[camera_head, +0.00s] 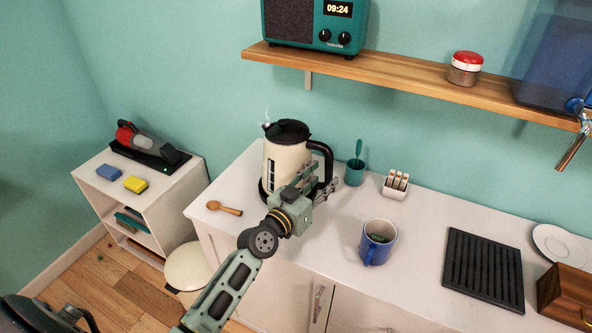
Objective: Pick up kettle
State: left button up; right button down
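The kettle (283,165) is cream with a black lid and a black handle on its right side. It stands upright on a dark base on the white counter, near the wall. My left gripper (320,182) is at the lower part of the kettle's handle, in front of it in this view. Its two fingers are spread apart, with the handle's lower end showing near the gap. Whether the fingers touch the handle cannot be told. The gripper covers the kettle's lower right side. My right gripper is not in view.
A wooden spoon (224,208) lies left of the kettle. A teal cup (355,173), a small white rack (395,187) and a blue mug (377,243) stand to the right. A wooden shelf (400,80) overhangs the counter. A black ridged mat (483,268) lies farther right.

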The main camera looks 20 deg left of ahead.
aim_at(326, 174)
pick_arm(q)
jog(key=x, duration=0.3)
jog(key=shift+w+a, duration=0.15)
jog(key=shift+a, duration=0.05)
jog(key=shift+w+d, duration=0.15)
jog(key=shift+w, duration=0.35)
jog(key=c, duration=0.5)
grip_shut()
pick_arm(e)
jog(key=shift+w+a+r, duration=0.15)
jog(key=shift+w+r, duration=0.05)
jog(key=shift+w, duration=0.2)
pick_arm(q)
jog(key=shift+r, duration=0.25)
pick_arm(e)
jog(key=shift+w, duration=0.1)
